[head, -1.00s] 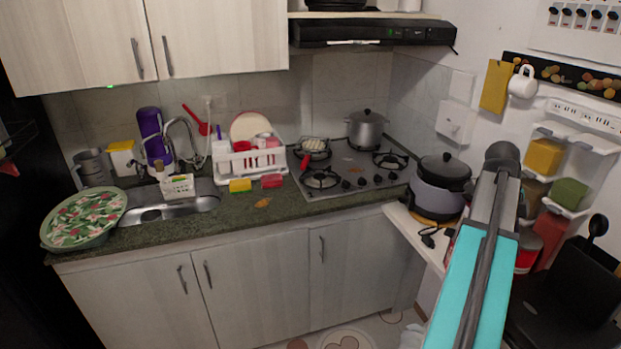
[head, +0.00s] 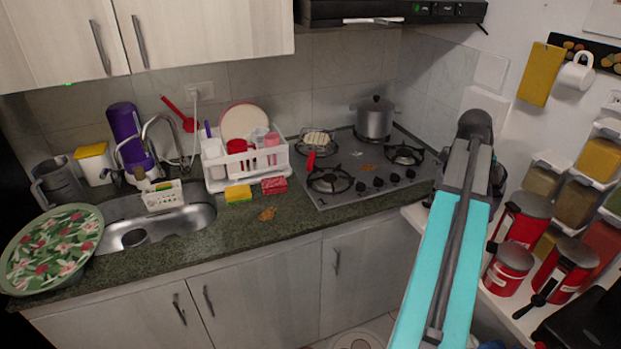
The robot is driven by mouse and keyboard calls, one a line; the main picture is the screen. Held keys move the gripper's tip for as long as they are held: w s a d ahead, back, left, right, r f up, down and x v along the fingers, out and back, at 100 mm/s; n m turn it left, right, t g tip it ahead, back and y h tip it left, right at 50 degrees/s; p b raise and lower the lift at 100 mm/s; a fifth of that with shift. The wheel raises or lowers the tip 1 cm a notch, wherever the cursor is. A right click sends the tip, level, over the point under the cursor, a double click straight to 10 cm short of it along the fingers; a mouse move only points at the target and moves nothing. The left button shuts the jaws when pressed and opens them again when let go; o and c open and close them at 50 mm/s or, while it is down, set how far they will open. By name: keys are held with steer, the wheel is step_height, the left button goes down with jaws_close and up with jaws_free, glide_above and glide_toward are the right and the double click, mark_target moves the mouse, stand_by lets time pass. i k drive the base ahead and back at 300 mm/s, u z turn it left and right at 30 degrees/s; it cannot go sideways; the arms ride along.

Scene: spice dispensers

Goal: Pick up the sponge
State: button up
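A yellow sponge (head: 238,193) lies on the dark green counter (head: 225,238), just in front of the white dish rack. A red block (head: 274,185), which looks like a second sponge, lies right beside it on the right. Both are uncovered. My arm, with a turquoise link, rises at the right of the view, well to the right of both. My gripper does not show, so its fingers cannot be seen.
The white dish rack (head: 262,158) holds cups and a plate. The sink (head: 160,222) is to the left, with a green floral tray (head: 52,245) beyond it. The stove (head: 355,175) is to the right. Red canisters (head: 520,222) stand near my arm. Counter in front of the sponges is mostly clear.

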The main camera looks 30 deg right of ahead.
mark_target(242, 193)
steer(key=u, duration=0.05)
steer(key=i, duration=0.95)
steer(key=u, duration=3.95)
steer(key=i, duration=0.05)
steer(key=z, duration=2.1)
steer(key=k, duration=0.65)
steer(key=u, duration=0.15)
